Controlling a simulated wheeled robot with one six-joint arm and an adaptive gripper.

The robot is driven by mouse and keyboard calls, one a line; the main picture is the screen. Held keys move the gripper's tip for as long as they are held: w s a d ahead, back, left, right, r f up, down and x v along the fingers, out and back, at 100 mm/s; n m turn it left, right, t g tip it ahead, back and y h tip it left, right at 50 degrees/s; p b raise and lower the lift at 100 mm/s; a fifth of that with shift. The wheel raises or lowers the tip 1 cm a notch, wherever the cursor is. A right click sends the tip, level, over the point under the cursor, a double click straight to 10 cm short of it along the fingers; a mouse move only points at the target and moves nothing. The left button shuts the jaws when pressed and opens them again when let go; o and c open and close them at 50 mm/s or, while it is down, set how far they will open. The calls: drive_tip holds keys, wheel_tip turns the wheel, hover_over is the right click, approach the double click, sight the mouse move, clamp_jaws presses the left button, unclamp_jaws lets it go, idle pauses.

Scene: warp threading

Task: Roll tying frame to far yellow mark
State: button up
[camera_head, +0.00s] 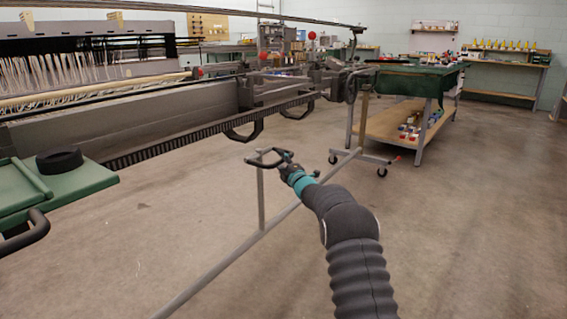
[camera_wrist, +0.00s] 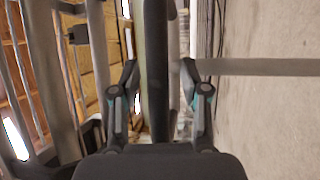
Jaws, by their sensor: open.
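The tying frame is a grey metal frame with a long low bar (camera_head: 228,262), upright posts (camera_head: 261,200) and casters (camera_head: 382,171). A dark handle (camera_head: 262,164) tops the nearer post. My gripper (camera_head: 284,163) is at the right end of this handle. In the wrist view a dark upright bar (camera_wrist: 157,75), which looks like the handle, passes between the two spread fingers of my gripper (camera_wrist: 158,72). The jaws are open and not closed on it. I see no yellow mark on the floor in either view.
A loom (camera_head: 170,110) with pale warp threads spans the left. A green-topped workbench (camera_head: 418,82) stands behind the frame's far end. A green platform (camera_head: 70,190) with a black round part is near left. The concrete floor (camera_head: 480,220) at right is clear.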

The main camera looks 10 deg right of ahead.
drive_tip(key=shift+s+d, duration=0.25)
drive_tip(key=v, duration=1.1)
drive_tip(key=shift+s, duration=0.2)
